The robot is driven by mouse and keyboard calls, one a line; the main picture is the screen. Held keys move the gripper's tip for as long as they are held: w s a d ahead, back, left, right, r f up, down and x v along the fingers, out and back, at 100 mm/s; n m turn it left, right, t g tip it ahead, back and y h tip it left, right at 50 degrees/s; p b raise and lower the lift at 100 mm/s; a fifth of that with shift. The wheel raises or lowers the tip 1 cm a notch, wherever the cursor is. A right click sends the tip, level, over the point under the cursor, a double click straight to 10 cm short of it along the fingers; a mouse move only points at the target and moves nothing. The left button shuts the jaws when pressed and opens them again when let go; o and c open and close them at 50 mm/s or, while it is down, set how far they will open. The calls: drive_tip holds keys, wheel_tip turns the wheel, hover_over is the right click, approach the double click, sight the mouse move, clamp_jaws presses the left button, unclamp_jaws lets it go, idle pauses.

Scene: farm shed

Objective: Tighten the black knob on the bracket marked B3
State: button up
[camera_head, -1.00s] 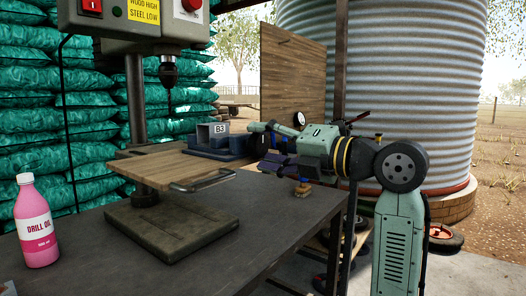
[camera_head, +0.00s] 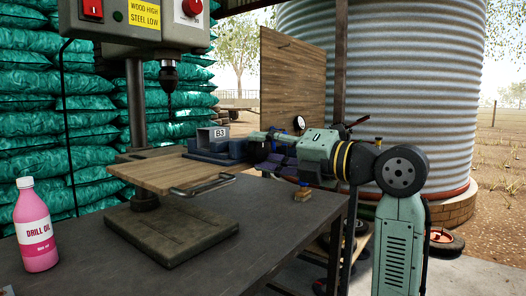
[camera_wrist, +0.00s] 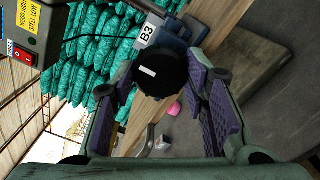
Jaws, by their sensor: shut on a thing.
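The bracket (camera_head: 215,147) is a dark blue-grey block with a white B3 label, lying on the wooden drill table (camera_head: 170,168). In the wrist view the B3 label (camera_wrist: 147,34) shows just behind the black knob (camera_wrist: 150,75), a round dark disc with a white mark on its face. My gripper (camera_wrist: 158,84) has its purple-padded fingers on either side of the knob, shut on it. In the head view my gripper (camera_head: 262,148) reaches the bracket's right end from the right, and its fingers largely hide the knob.
The drill press chuck (camera_head: 168,72) hangs above the wooden table. A pink drill oil bottle (camera_head: 35,225) stands at the bench's left. A small brown-and-white item (camera_head: 303,192) lies on the bench below my wrist. The bench front (camera_head: 240,240) is clear.

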drive_tip(key=shift+c, duration=1)
